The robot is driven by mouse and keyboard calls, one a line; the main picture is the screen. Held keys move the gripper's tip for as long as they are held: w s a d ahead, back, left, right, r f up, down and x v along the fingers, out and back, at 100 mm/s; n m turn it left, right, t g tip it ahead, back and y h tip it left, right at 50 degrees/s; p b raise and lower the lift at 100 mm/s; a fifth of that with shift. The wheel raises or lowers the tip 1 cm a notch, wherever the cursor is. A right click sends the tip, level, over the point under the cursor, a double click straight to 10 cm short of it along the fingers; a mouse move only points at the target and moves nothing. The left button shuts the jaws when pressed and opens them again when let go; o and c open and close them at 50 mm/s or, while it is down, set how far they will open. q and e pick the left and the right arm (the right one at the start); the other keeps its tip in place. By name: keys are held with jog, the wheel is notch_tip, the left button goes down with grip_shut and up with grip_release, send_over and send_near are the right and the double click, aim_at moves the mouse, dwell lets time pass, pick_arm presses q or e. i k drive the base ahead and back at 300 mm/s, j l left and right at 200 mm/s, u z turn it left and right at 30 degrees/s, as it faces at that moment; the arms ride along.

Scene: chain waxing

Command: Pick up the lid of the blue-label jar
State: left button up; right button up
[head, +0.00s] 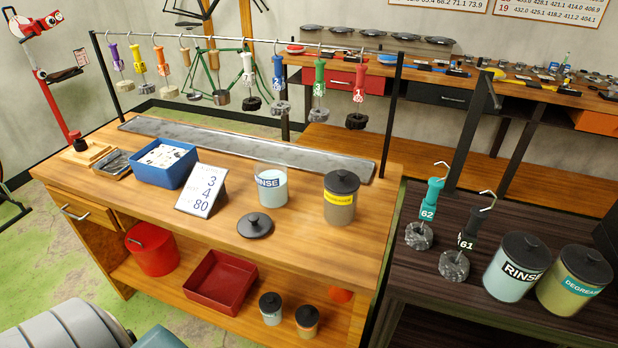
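The blue-label jar (273,190), marked RINSE, stands upright and open on the wooden workbench, with pale liquid visible inside. A dark round lid (255,226) with a knob on top lies flat on the bench, in front of the jar and slightly to its left, apart from it. Neither of my grippers is in view.
A yellow-label jar (340,198) with its dark lid on stands to the right. A sign with numbers (202,190) and a blue bin (165,164) stand to the left. Tools hang from a rail (230,50) above the metal strip (250,147). Bench around the lid is clear.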

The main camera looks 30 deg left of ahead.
aim_at(254, 225)
jog(key=u, duration=1.4)
